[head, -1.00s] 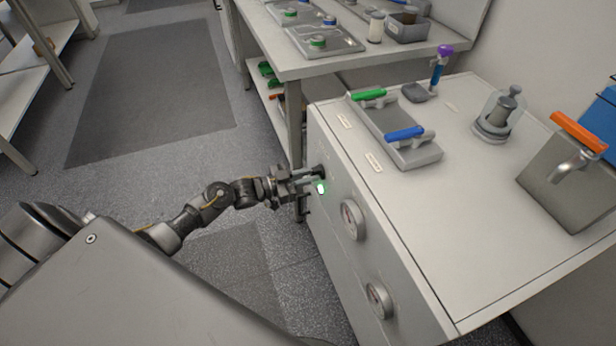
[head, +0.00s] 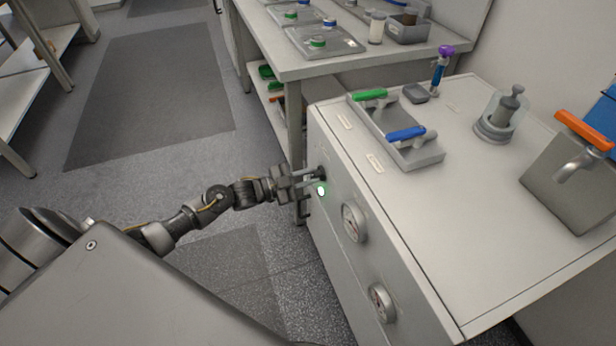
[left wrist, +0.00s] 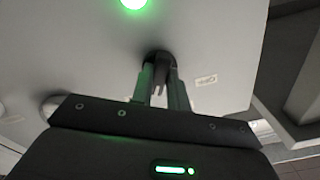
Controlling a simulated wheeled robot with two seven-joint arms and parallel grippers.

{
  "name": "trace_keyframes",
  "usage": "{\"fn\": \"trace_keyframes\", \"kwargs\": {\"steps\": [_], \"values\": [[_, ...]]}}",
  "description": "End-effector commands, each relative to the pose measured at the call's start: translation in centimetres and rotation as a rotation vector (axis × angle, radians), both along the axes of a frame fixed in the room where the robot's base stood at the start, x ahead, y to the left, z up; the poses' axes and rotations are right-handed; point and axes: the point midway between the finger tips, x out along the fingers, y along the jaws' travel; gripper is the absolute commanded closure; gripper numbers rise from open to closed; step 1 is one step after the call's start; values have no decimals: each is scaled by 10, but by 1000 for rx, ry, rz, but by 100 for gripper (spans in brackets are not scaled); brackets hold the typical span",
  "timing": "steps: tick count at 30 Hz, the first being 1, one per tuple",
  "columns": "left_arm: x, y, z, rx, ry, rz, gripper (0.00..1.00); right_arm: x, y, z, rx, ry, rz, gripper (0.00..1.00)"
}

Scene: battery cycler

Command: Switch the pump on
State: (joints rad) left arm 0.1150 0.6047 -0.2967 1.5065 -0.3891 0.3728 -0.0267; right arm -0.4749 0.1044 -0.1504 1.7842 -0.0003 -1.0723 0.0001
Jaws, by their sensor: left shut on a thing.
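The pump switch is a dark knob (head: 320,172) on the front panel of the grey cabinet (head: 375,260), near its far upper corner. My left gripper (head: 312,178) is at the panel with its fingers shut on this knob. In the left wrist view the two fingers of my left gripper (left wrist: 163,92) close around the dark knob (left wrist: 157,60), which they partly hide. A round green lamp (head: 321,190) is lit just below the knob; it also glows in the left wrist view (left wrist: 133,3). My right gripper is not in view.
Two round gauges (head: 354,222) sit on the same panel. On the cabinet top are a tray with green and blue handled valves (head: 410,150), a glass vessel (head: 500,115) and a metal tank with an orange handle (head: 570,185). A bench (head: 300,70) stands behind.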

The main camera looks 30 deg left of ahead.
Motion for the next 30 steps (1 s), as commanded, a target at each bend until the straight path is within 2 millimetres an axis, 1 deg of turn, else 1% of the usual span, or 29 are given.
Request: {"fn": "trace_keyframes", "kwargs": {"steps": [6,7,12,20,23,26,30], "values": [[0,1,0,4,0,2,100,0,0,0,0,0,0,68],[0,1,0,4,0,2,82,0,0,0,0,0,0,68],[0,1,0,2,0,2,62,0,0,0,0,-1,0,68],[0,0,0,1,1,1,62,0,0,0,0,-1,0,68],[-4,5,0,1,1,1,62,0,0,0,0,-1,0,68],[-15,14,-1,3,2,1,62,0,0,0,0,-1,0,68],[-37,33,-1,4,3,-1,62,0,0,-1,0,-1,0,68]]}}
